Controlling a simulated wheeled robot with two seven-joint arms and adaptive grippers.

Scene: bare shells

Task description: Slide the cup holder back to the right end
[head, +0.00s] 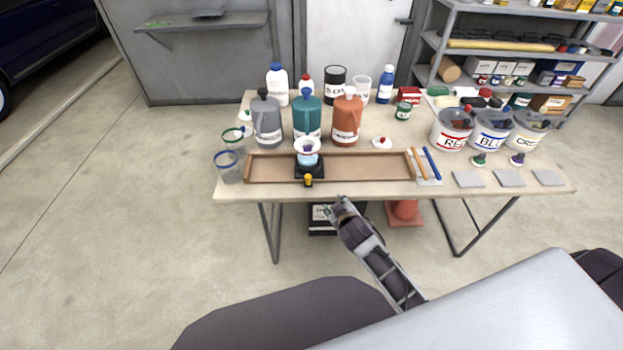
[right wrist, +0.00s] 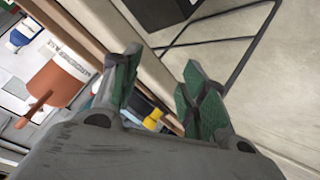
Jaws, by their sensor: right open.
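The cup holder (head: 312,172) is a black sliding base with a yellow knob (head: 308,180) at its front. It stands in a long wooden tray (head: 370,167), left of the tray's middle. A light blue and white cup (head: 306,158) sits on it. My right gripper (head: 338,208) is open and empty, in front of the table edge, a little right of the knob and apart from it. In the right wrist view, the yellow knob (right wrist: 153,119) shows between the green-padded fingers (right wrist: 160,80), with the holder partly hidden behind them. My left gripper is not in view.
Grey, teal and orange jugs (head: 346,120) stand behind the tray. Clear cups (head: 229,167) stand at its left end. An orange stick and a blue stick (head: 431,163) lie at its right end. The tray right of the holder is clear.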

